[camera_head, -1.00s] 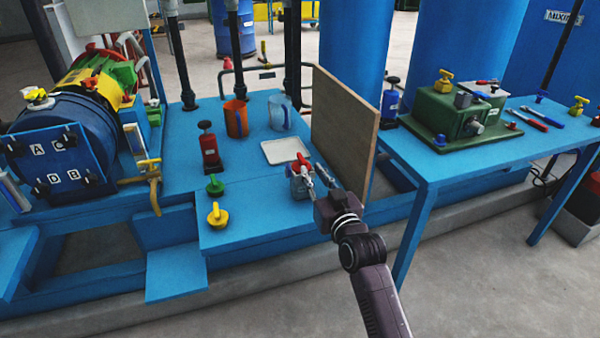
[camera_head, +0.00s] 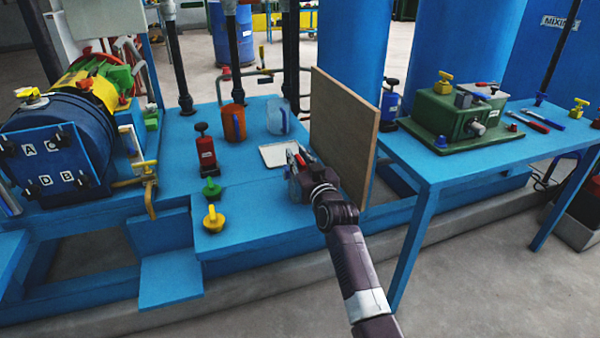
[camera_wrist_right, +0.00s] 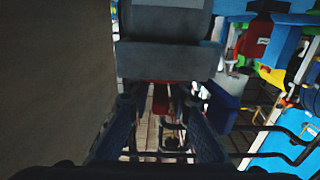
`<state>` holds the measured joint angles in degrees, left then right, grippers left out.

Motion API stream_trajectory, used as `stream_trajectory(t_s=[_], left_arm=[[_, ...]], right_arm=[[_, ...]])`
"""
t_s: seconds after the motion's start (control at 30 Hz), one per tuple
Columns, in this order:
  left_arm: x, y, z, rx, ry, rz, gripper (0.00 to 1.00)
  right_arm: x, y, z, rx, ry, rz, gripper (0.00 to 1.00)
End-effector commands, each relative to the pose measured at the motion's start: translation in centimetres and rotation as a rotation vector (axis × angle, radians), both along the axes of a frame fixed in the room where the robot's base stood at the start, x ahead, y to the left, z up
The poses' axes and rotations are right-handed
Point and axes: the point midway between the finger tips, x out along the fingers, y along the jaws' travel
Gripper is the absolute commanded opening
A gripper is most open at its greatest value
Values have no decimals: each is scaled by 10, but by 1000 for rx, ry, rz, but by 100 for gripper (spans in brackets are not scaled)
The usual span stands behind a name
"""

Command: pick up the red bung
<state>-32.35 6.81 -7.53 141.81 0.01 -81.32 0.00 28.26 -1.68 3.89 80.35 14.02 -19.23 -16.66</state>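A small red object, which may be the red bung (camera_head: 300,160), shows right at the fingertips of my right gripper (camera_head: 298,156) in the head view, above a grey-blue jar (camera_head: 296,186) at the right end of the blue bench. In the right wrist view a dark red patch (camera_wrist_right: 160,98) lies between the fingers of my right gripper (camera_wrist_right: 158,105), which stand apart. I cannot tell whether they touch it, and its lower part is hidden. My left gripper is not in view.
A brown upright board (camera_head: 342,135) stands close to the right of the gripper. A white tray (camera_head: 277,155), orange jug (camera_head: 232,122), clear jug (camera_head: 278,116), red bottle (camera_head: 206,154), green bung (camera_head: 211,187) and yellow bung (camera_head: 214,218) stand to the left on the bench.

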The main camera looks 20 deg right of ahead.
Motion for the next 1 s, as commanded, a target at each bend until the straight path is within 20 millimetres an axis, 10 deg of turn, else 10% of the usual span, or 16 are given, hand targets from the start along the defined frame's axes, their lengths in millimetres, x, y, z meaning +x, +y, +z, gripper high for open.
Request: stream_trajectory(t_s=[1.0], left_arm=[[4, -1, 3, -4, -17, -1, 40]], right_arm=[[3, 0, 4, 1, 0, 0, 0]])
